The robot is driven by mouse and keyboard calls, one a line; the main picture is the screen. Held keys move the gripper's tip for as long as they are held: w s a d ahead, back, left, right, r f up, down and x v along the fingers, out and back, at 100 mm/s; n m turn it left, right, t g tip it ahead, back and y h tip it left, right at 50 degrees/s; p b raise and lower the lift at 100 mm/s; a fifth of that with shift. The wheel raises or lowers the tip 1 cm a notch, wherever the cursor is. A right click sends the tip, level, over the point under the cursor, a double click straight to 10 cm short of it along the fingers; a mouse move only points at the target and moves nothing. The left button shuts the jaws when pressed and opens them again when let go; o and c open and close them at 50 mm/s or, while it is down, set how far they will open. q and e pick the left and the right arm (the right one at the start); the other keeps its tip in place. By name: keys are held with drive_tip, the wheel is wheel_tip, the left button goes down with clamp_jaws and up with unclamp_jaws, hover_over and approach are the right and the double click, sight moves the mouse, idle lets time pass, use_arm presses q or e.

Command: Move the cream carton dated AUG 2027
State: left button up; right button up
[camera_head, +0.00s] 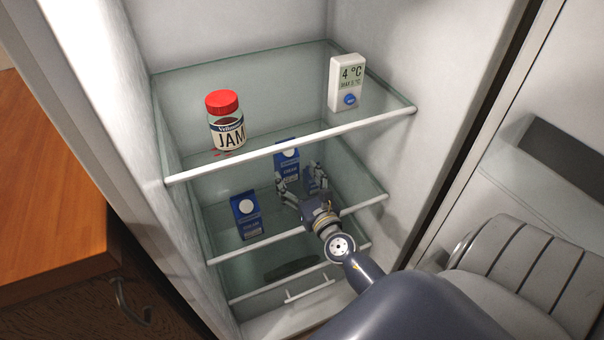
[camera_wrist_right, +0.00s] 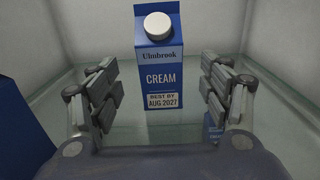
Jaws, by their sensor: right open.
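A blue cream carton (camera_wrist_right: 160,75) with a white cap stands upright on a glass shelf, straight ahead in the right wrist view. Its label reads Ulmbrook, CREAM, BEST BY AUG 2027. In the head view this carton (camera_head: 287,163) is on the second shelf, partly behind the upper shelf's front rail. My right gripper (camera_head: 303,188) is in front of it, with the fingers apart and nothing between them. In the wrist view the open fingers of my right gripper (camera_wrist_right: 160,100) flank the carton from nearer the camera. My left gripper is not in view.
A second blue carton (camera_head: 247,216) stands left on the same shelf; its date is unreadable. A red-lidded jam jar (camera_head: 226,122) and a white 4 °C thermometer (camera_head: 346,83) stand on the upper shelf (camera_head: 285,112). White front rails and fridge walls bound the space.

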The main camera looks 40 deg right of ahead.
sight(290, 166)
drive_tip(key=x, duration=0.7)
drive_tip(key=shift+w+d, duration=0.1)
drive_tip(key=shift+w, duration=0.25)
drive_tip(key=c, duration=1.4)
